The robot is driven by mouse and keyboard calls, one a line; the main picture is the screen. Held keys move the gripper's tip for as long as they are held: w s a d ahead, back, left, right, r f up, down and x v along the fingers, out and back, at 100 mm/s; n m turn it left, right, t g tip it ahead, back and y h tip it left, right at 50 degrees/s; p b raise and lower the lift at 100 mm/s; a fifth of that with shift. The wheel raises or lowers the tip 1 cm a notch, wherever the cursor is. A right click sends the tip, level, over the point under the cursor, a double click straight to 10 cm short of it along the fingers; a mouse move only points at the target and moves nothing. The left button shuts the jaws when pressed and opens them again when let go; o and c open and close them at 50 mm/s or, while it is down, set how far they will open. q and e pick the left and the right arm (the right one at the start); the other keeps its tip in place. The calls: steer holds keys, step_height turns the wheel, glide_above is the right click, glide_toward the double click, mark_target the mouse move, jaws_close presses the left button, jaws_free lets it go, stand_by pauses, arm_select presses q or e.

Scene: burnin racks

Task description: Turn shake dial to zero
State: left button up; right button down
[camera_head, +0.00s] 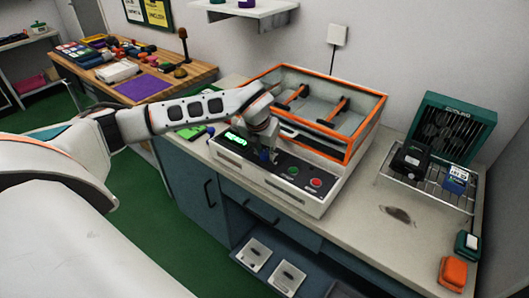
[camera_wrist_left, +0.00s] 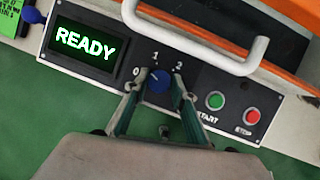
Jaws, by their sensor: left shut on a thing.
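The shaker machine (camera_head: 318,196) stands on the counter, with an orange-framed open top. Its front panel has a lit green display reading READY (camera_wrist_left: 86,44). The blue shake dial (camera_wrist_left: 158,80) sits between the marks 0, 1 and 2 in the left wrist view. My left gripper (camera_wrist_left: 157,90) is shut on the dial, one finger on each side of it. In the head view the gripper (camera_head: 264,154) is at the panel and largely hides the dial. Which mark the dial points to is hard to tell. My right gripper is not in view.
A green START button (camera_wrist_left: 215,101) and a red STOP button (camera_wrist_left: 252,116) are right of the dial. A light handle bar (camera_wrist_left: 195,50) runs above the panel. A wire rack (camera_head: 400,180) with a black device (camera_head: 410,160) stands at the right.

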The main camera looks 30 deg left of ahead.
arm_select(q)
steer(key=shift+w+d+n+g+y+b, duration=0.15)
steer(key=shift+n+y+b, duration=0.25)
steer(key=shift+n, duration=0.7)
steer(key=shift+a+n+g+y+b, duration=0.1)
steer(key=shift+n+g+y+b, duration=0.25)
steer(key=shift+n, duration=0.75)
steer(key=o, duration=1.1)
steer(key=shift+d, duration=0.1)
steer(key=shift+r, duration=0.1)
steer(key=v, duration=1.2)
